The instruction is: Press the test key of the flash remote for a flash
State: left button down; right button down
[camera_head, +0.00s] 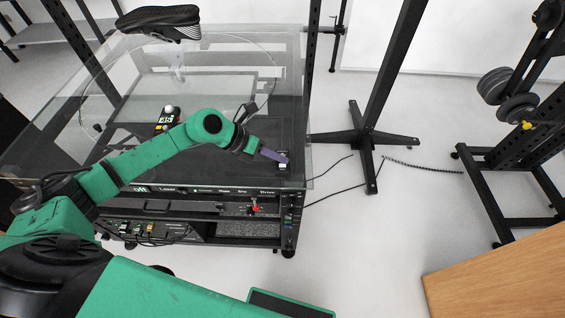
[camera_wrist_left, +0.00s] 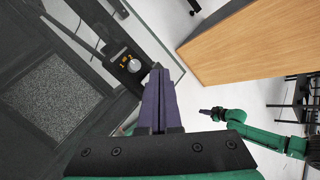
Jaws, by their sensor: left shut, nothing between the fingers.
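A small dark device with a pale round knob and yellow marks, which I take for the flash remote (camera_wrist_left: 130,64), sits near the right front corner of the turntable cabinet. It shows small in the head view (camera_head: 284,163), partly covered by my fingers. My left gripper (camera_head: 284,158) is shut and empty, its purple fingers pressed together. In the left wrist view the fingertips (camera_wrist_left: 158,72) are just beside the device; I cannot tell whether they touch it. The test key cannot be made out. My right gripper (camera_wrist_left: 207,111) shows small in the wrist view, too small to judge its jaws.
The turntable cabinet (camera_head: 225,65) has a clear glass top with a round plate. A black shoe (camera_head: 160,22) is at its back. A black stand (camera_head: 370,135) with spread feet is to the right. A wooden table (camera_head: 500,275) is at lower right. Cables lie on the floor.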

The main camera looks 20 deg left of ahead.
pick_arm(q)
notch_tip(320, 180, up, 5)
jog(key=p, duration=0.4)
dwell(0.5)
dwell(0.4)
